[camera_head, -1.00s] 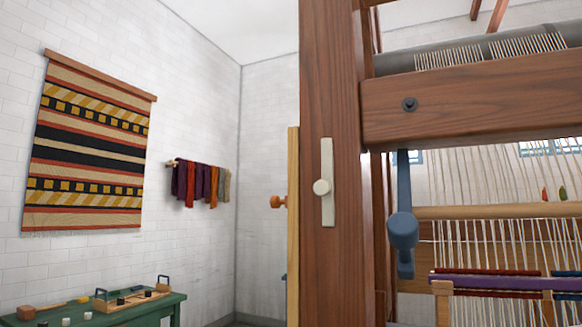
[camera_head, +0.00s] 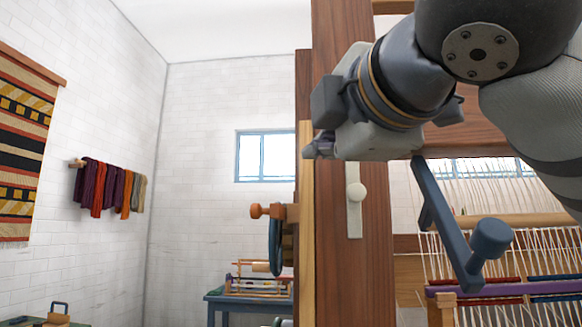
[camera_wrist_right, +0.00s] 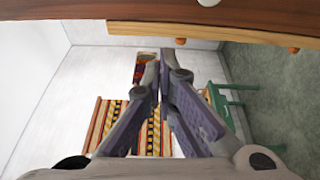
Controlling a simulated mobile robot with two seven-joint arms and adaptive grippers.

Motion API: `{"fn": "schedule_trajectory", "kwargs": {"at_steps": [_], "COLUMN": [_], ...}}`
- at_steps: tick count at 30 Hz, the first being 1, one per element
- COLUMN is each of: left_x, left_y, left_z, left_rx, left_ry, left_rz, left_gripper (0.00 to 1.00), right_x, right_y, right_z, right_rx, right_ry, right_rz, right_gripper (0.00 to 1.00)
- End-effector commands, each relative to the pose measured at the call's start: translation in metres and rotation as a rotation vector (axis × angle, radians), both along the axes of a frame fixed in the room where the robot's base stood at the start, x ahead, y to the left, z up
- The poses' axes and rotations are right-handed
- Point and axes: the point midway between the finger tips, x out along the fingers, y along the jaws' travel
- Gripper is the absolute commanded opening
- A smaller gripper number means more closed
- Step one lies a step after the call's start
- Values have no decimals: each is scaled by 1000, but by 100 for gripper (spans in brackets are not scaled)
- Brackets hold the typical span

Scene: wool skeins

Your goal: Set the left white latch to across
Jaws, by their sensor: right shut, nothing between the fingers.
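The white latch (camera_head: 354,215) is a pale plate with a round knob on the front of the brown loom post (camera_head: 372,260). It stands upright, and its upper end is hidden behind my right gripper. A small white piece (camera_wrist_right: 208,2), perhaps the latch knob, shows at the top edge of the right wrist view. My right gripper (camera_head: 312,148) is in front of the post, just above and left of the knob, pointing left. Its fingers meet in the wrist view (camera_wrist_right: 160,62) with nothing between them. My left gripper is not in view.
A blue crank (camera_head: 465,245) hangs right of the post, below my right arm. The loom's warp threads (camera_head: 500,190) lie behind it. A wooden board with an orange peg (camera_head: 268,211) stands left of the post. Open room lies farther left.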

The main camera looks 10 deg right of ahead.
Motion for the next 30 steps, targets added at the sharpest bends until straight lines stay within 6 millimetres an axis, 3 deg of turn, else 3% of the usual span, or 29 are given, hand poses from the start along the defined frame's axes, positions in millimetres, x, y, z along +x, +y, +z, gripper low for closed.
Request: {"fn": "schedule_trajectory", "kwargs": {"at_steps": [14,17,29,30], "left_x": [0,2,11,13], "left_y": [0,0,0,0], "left_z": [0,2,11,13], "left_rx": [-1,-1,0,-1], "left_ry": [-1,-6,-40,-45], "left_rz": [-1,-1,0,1], "left_gripper": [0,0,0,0], "right_x": [0,13,98,93], "right_y": [-4,-4,1,-10], "right_z": [5,5,6,8], "right_rx": [41,42,39,41], "right_ry": [1,2,0,-6], "right_rz": [-1,-2,-3,-5], "right_gripper": [0,0,0,0]}}
